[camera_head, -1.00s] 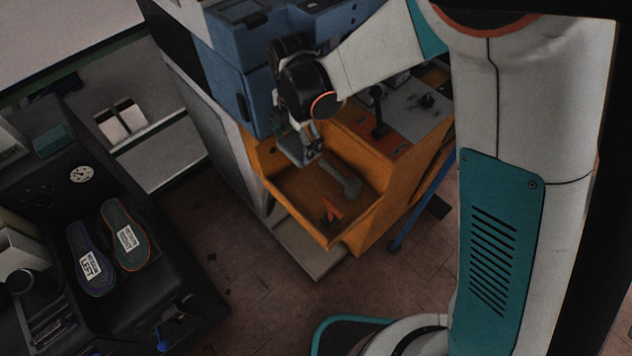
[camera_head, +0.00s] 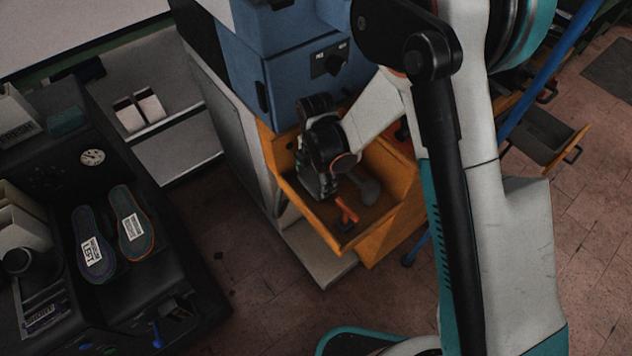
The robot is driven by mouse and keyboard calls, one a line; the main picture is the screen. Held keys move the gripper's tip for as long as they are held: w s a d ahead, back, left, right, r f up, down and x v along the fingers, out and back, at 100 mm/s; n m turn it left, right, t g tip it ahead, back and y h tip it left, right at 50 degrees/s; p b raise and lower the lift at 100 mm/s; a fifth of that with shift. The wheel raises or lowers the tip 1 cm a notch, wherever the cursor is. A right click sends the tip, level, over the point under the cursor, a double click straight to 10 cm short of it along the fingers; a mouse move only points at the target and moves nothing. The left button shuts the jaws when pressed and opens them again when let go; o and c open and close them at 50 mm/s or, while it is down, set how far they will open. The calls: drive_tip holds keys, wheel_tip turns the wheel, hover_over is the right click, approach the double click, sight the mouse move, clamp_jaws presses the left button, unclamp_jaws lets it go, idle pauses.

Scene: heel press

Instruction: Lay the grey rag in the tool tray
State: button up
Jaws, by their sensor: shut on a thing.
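The orange tool tray (camera_head: 392,232) projects from the front of the blue machine, open at the top. My gripper (camera_head: 322,190) points down at the tray's left side, with its fingertips at or below the rim. It is shut on a small greyish thing, which I take for the grey rag (camera_head: 309,181). The rag is dark, small and largely hidden by the gripper. I cannot tell whether it touches the tray floor.
In the tray, right of my gripper, lie an orange-handled tool (camera_head: 346,210) and a grey rounded tool (camera_head: 368,190). The blue machine housing (camera_head: 290,60) rises behind. Two insoles (camera_head: 94,245) lie on a black bench at left. Floor is clear in front.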

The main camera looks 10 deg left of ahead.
sight(316, 179)
drive_tip(key=shift+f, duration=1.1)
drive_tip(key=shift+f+b, duration=0.2)
drive_tip(key=shift+b, duration=0.2)
drive_tip(key=o, duration=0.9)
drive_tip(key=shift+r, duration=0.1)
wheel_tip(316, 179, up, 12)
drive_tip(key=p, duration=0.4)
drive_tip(key=shift+r, duration=0.1)
